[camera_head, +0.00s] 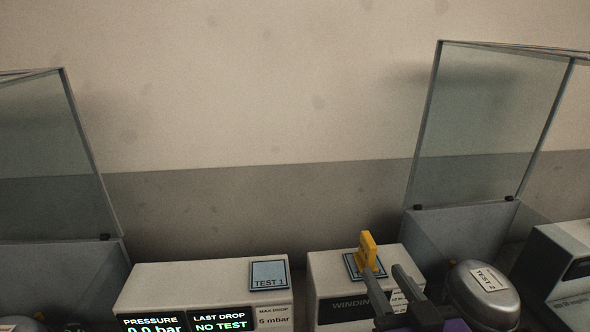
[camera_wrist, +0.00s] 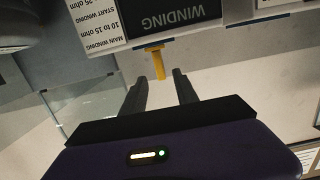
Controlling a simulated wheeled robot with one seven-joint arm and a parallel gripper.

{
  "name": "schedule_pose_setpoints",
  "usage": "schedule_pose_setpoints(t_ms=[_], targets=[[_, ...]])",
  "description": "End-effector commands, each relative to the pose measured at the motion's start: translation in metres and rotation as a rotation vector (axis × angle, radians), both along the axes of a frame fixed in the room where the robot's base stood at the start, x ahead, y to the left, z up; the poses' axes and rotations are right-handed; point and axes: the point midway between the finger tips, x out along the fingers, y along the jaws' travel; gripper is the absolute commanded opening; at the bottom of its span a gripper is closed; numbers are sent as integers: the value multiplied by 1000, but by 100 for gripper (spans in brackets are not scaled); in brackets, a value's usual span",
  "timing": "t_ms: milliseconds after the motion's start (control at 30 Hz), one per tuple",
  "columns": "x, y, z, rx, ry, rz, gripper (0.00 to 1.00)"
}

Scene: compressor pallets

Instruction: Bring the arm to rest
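My gripper (camera_head: 386,274) is at the lower right of the head view, in front of the winding test box (camera_head: 327,272). Its two dark fingers are apart, with nothing held between them. A yellow upright piece (camera_head: 367,250) stands on a blue-framed plate on top of that box, just beyond the fingertips. In the wrist view the yellow piece (camera_wrist: 158,62) shows in line with the gap between the fingers (camera_wrist: 160,86). I cannot tell the exact distance between them.
The pressure box (camera_head: 200,280) reads 0.0 bar and NO TEST, with a TEST 1 plate (camera_head: 269,274) on top. A metal compressor labelled TEST 2 (camera_head: 484,296) sits right of my gripper. Glass guards (camera_head: 490,120) stand raised on both sides. The wall behind is bare.

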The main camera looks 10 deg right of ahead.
Motion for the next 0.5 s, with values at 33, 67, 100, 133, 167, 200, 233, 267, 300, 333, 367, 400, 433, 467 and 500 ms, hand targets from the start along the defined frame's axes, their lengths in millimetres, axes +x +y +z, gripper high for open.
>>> schedule_pose_setpoints(t_ms=[33,67,100,133,167,200,233,267,300,333,367,400,433,467,500], targets=[[1,0,8,0,-33,2,36],[1,1,14,-1,-57,3,36],[1,1,23,0,-94,4,36],[0,1,28,0,-119,5,36],[-2,1,30,1,-141,6,36],[-6,1,31,1,-167,6,36],[-10,1,30,1,-183,7,36],[-15,1,28,2,-196,7,36],[-21,0,25,2,-211,8,36],[-25,0,22,3,-220,8,36],[-30,0,19,3,-227,8,36],[-38,0,14,4,-234,8,36],[-43,-1,10,5,-238,8,36],[-50,-1,5,5,-241,8,36],[-59,-1,-2,6,-243,8,36]])
